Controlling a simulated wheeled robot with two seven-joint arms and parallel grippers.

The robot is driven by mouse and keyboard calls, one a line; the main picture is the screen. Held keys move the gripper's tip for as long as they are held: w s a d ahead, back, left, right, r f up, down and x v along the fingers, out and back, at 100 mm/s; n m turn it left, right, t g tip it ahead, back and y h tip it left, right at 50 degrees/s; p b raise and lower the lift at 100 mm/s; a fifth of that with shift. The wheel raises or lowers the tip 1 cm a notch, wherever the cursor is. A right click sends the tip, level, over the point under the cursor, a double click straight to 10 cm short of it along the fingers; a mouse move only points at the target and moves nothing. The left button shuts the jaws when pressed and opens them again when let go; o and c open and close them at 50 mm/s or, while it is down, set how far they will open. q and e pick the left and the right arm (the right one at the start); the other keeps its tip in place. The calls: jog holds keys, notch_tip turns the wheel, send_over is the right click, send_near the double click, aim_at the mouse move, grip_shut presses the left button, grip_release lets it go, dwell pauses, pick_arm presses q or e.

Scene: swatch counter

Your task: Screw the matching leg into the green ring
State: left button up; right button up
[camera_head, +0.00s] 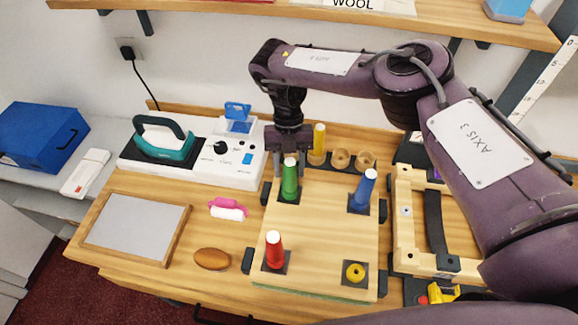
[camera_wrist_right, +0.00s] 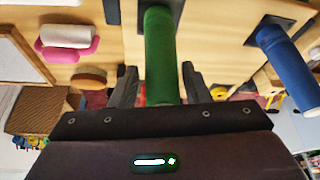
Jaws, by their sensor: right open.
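The green leg (camera_head: 290,180) stands upright, with a white top, on a dark square at the back left corner of the wooden board (camera_head: 320,225). A green ring cannot be told apart from the leg's base. My right gripper (camera_head: 287,167) is over the green leg, pointing down, its fingers open. In the right wrist view the green leg (camera_wrist_right: 160,55) shows between the two fingers (camera_wrist_right: 157,88), with gaps on both sides. My left gripper is not in view.
A blue leg (camera_head: 363,188) and a red leg (camera_head: 274,248) stand on the board; a yellow ring (camera_head: 355,271) is empty. A yellow leg (camera_head: 319,142) stands in a wooden rack (camera_head: 341,160) behind. An iron (camera_head: 163,139) sits at left.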

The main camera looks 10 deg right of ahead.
jog(key=c, duration=0.8)
jog(key=m+p, duration=0.2)
jog(key=m+y+p, duration=0.1)
jog(key=p, duration=0.1)
jog(key=r+m+y+p, duration=0.1)
jog(key=m+p, duration=0.1)
jog(key=shift+s+d+m+t, duration=0.15)
jog(key=shift+s+m+t, duration=0.15)
jog(key=shift+t, duration=0.1)
jog(key=shift+f+m+b, duration=0.3)
jog(key=shift+f+m, duration=0.3)
jog(key=shift+m, duration=0.1)
jog(key=m+t+y, duration=0.1)
jog(key=m, duration=0.3)
jog(key=shift+t, duration=0.4)
jog(key=o, duration=0.7)
jog(key=shift+c, duration=0.2)
jog(key=o, duration=0.5)
jog(key=shift+w+a, duration=0.1)
jog(key=shift+a, duration=0.1)
jog(key=shift+c, duration=0.2)
jog(key=o, duration=0.3)
jog(key=shift+d, duration=0.2)
